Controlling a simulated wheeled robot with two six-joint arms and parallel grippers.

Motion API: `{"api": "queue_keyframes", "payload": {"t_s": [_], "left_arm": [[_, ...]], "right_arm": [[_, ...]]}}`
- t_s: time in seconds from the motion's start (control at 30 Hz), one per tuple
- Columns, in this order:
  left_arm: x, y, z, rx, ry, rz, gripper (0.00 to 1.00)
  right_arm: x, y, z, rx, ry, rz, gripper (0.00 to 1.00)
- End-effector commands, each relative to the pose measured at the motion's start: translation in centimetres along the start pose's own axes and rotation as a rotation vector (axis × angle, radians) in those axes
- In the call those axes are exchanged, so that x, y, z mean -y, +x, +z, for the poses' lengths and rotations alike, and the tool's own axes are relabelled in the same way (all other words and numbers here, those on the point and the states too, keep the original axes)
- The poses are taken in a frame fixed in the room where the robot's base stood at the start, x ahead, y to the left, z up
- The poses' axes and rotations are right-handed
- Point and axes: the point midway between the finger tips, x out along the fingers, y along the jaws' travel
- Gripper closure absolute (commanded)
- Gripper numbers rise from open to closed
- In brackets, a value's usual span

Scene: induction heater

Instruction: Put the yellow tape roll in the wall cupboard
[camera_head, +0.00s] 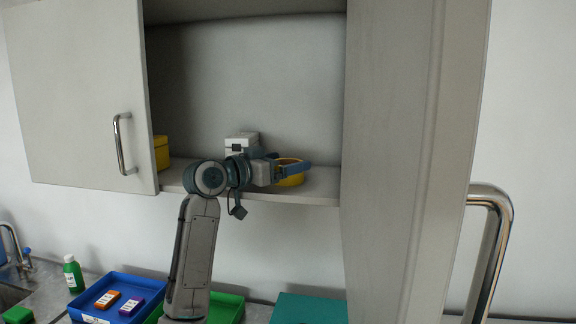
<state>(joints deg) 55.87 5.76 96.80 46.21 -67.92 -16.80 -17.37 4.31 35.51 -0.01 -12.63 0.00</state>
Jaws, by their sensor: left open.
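The wall cupboard (245,70) is open, with a door on each side. The yellow tape roll (291,181) is at the cupboard's shelf, near its front edge and right of the middle. My left gripper (292,170) is open at the tape roll, its blue fingers in front of and beside it. The gripper partly hides the roll, and I cannot tell whether the fingers touch it. My right gripper is not in view.
A yellow box (161,152) is at the shelf's left end, and a white box (240,142) stands behind my gripper. The right door (410,150) swings out close. Below are a blue tray (118,291), a green tray (228,306) and a green bottle (73,274).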

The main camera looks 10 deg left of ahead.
Motion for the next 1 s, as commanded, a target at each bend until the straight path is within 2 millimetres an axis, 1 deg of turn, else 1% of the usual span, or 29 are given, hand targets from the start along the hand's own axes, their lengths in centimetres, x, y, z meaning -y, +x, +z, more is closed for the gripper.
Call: {"api": "queue_keyframes", "payload": {"t_s": [0.03, 0.2, 0.3, 0.4, 0.5, 0.7, 1.0], "left_arm": [[0.1, -1.0, 0.6, 0.0, 0.005, -0.003, 0.08], [0.1, -4.9, 0.7, 0.0, 0.008, -0.005, 0.08], [0.1, -7.0, 0.6, 0.001, 0.007, -0.005, 0.08], [0.1, -8.6, 0.4, 0.002, 0.005, -0.004, 0.08], [0.0, -9.7, 0.3, 0.002, 0.005, -0.003, 0.08], [-0.1, -10.6, 0.2, 0.003, 0.002, 0.0, 0.08], [-0.1, -10.6, 0.1, 0.003, 0.001, 0.0, 0.08]], "right_arm": [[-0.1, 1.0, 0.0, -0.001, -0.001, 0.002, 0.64], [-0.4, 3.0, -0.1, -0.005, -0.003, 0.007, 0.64], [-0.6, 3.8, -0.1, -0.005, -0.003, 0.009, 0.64], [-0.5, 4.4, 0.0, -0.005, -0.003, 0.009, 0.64], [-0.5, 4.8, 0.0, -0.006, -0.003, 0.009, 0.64], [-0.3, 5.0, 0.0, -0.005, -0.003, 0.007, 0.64], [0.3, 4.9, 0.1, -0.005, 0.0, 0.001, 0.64]]}}
